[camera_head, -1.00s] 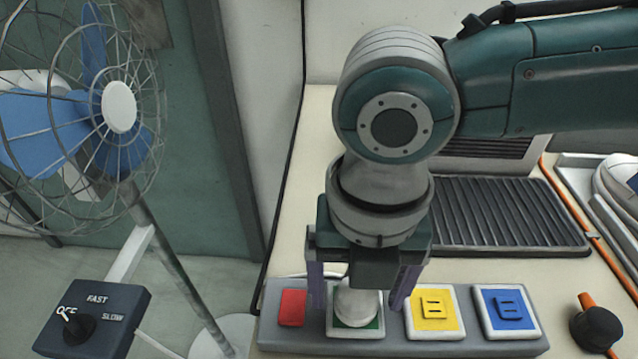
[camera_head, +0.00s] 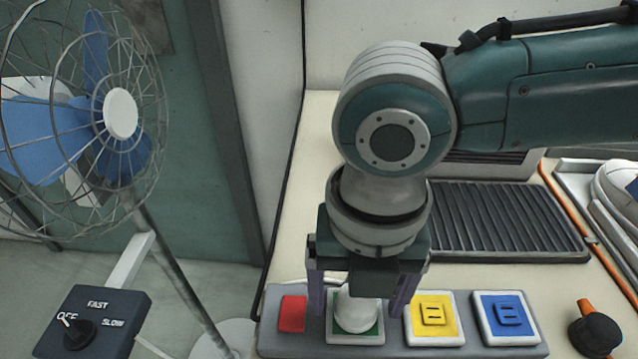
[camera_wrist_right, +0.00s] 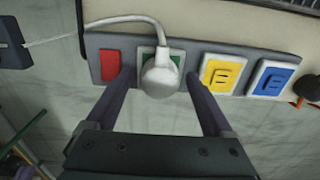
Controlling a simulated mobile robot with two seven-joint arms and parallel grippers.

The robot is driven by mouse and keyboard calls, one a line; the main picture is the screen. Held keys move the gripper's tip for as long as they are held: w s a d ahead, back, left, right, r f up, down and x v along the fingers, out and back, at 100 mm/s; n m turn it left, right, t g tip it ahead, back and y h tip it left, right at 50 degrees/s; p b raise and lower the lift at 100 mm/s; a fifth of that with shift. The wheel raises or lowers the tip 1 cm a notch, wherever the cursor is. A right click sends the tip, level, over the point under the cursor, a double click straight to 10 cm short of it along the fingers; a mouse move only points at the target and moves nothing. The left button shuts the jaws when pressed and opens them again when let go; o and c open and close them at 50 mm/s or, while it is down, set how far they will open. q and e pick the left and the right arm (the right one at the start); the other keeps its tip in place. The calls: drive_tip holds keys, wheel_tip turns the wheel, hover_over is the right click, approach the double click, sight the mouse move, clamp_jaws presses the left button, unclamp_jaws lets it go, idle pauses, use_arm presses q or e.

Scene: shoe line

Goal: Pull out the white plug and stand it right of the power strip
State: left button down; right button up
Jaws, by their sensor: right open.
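The white plug (camera_head: 357,313) sits in the green socket (camera_head: 372,337) of the grey power strip (camera_head: 393,344). The plug and its white cord also show in the right wrist view (camera_wrist_right: 160,76). My right gripper (camera_head: 358,305) points down over the green socket, one finger on each side of the plug. It is open, and in the right wrist view gaps show between the fingers (camera_wrist_right: 160,88) and the plug. My left gripper is not in view.
The strip also has a red switch (camera_head: 292,313), an empty yellow socket (camera_head: 432,315) and an empty blue socket (camera_head: 506,313). A black knob with an orange pointer (camera_head: 595,330) stands right of the strip, with bare bench between. A ribbed dark mat (camera_head: 505,220) lies behind; a fan (camera_head: 120,113) stands left.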

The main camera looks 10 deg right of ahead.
idle(0.5)
clamp_jaws()
idle(0.7)
drive_tip(key=shift+r, duration=0.1)
drive_tip(key=shift+r+p, duration=2.95)
drive_tip(key=shift+p, duration=0.4)
